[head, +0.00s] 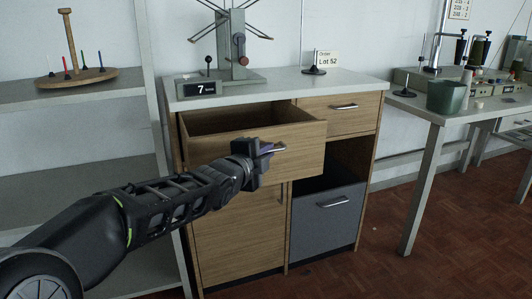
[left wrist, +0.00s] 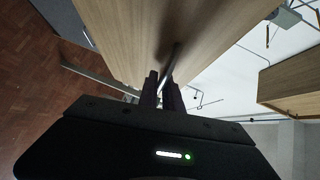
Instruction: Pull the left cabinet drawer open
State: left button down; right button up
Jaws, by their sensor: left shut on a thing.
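The left cabinet drawer (head: 300,153) stands pulled out of the wooden cabinet, and its open top shows an empty-looking inside. My left gripper (head: 272,149) is at the drawer's front and shut on its metal bar handle. In the left wrist view the handle (left wrist: 174,58) runs between the two dark fingertips of the left gripper (left wrist: 162,88), close to the wooden drawer front (left wrist: 125,30). Most of the handle is hidden by the gripper in the head view. My right gripper is in neither view.
The right drawer (head: 345,115) is shut, with a grey bin (head: 327,215) below it. The cabinet top (head: 290,88) holds a winder stand and a sign. Grey shelves (head: 80,95) stand close on the left, a worktable (head: 425,108) on the right. The floor in front is clear.

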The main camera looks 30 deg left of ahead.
pick_arm(q)
jog(key=c, duration=1.8)
grip_release()
jog(key=p+v, duration=0.2)
jog(key=v, duration=0.6)
